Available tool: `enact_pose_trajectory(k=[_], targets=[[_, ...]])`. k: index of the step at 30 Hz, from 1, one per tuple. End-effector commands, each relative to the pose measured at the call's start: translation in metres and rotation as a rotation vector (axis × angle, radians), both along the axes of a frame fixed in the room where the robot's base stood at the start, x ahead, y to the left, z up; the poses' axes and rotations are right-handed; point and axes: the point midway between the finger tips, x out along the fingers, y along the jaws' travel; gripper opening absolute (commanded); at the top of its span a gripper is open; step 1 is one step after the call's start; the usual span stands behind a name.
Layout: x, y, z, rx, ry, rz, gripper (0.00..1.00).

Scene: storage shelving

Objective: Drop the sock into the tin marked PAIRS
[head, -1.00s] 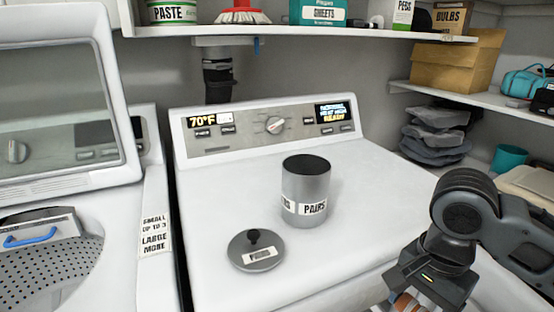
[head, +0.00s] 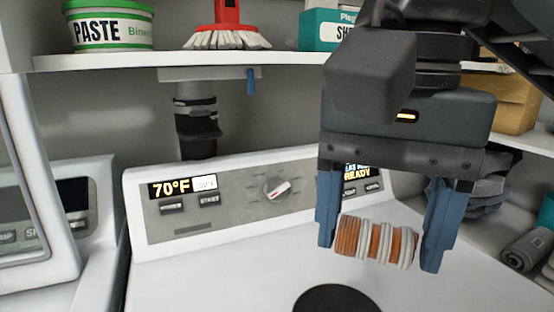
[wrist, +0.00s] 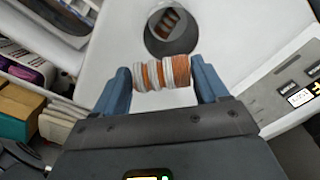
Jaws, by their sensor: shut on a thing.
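The sock (head: 377,241) is a small roll striped orange and white. My gripper (head: 380,258) is shut on it, one blue finger at each end, and holds it in the air above the white machine top. The tin's dark round mouth (head: 338,300) shows at the bottom edge of the head view, below and slightly left of the sock; its PAIRS label is out of frame. In the wrist view the tin (wrist: 151,40) is open just beyond the held sock (wrist: 163,73). An orange-and-white striped shape shows inside it; I cannot tell whether it is another sock or a reflection.
The machine's control panel (head: 232,205) stands behind. A shelf (head: 200,60) above holds a green PASTE tub (head: 112,25), a red brush (head: 228,22) and a teal box (head: 320,30). A cardboard box (head: 510,95) is at right. The machine top around the tin looks clear.

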Motion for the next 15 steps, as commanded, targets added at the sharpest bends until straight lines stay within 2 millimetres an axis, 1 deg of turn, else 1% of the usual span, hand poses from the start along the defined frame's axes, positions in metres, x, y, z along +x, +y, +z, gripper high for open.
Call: enact_pose_trajectory(k=[3,7,11,15], targets=[[-0.002,0.002,0.003,0.0,0.0,0.009,0.44],[-0.002,0.002,-0.002,0.0,0.0,0.01,0.44],[-0.002,0.002,-0.013,0.0,0.0,0.01,0.44],[-0.002,0.002,-0.028,0.0,0.0,0.009,0.44]])
